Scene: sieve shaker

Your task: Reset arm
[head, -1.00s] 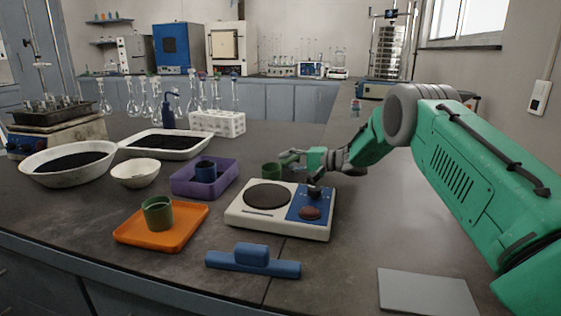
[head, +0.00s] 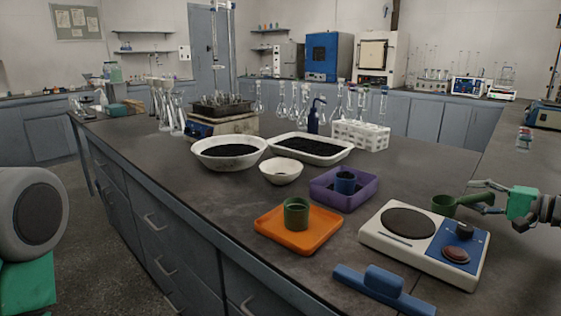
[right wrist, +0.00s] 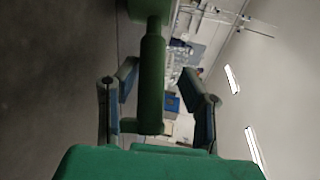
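A green scoop-like cup with a handle (head: 445,204) is just behind the white hot-plate-like device, at the right of the head view. My right gripper (head: 482,197) is at its handle, near the right edge. In the right wrist view the green handle (right wrist: 151,80) runs between the two fingers of the gripper (right wrist: 158,72). The fingers stand apart with gaps beside the handle, so they look open around it. Whether the cup rests on the bench is unclear. My left gripper is out of view; only part of my left arm shows at the left edge.
The white device with blue panel (head: 392,255), orange tray (head: 268,240) with a green cup (head: 296,214), purple tray (head: 325,200) and blue brush-like block (head: 383,283) crowd the front. White bowls (head: 281,172) and glassware are behind. The aisle floor at left is clear.

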